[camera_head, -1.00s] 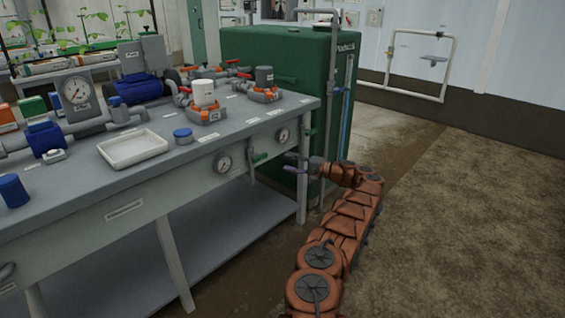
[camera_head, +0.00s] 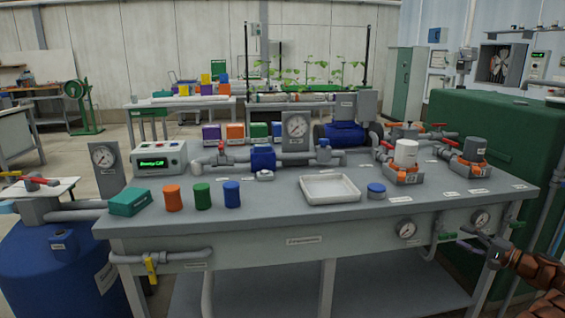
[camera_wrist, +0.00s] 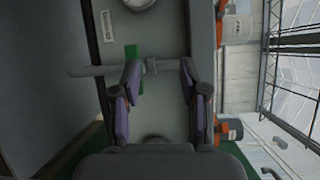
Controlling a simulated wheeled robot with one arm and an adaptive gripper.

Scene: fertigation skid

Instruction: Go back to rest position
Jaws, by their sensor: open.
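My orange-brown arm comes in at the lower right of the head view. My gripper (camera_head: 470,240) is at the bench's right front corner, near a green-handled valve (camera_head: 446,237) on the bench's front. In the wrist view my gripper (camera_wrist: 160,80) shows two purple-padded fingers spread apart with nothing held between them. A grey pipe (camera_wrist: 95,71) and a green handle (camera_wrist: 131,55) lie beyond the fingertips in that view. I cannot tell whether the fingers touch them.
The grey bench (camera_head: 270,215) holds a white tray (camera_head: 330,190), coloured caps, gauges and pumps. A green tank (camera_head: 490,140) stands close behind my gripper at the right. A blue barrel (camera_head: 50,260) stands at the left. A gauge (camera_head: 406,229) sits on the bench's front.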

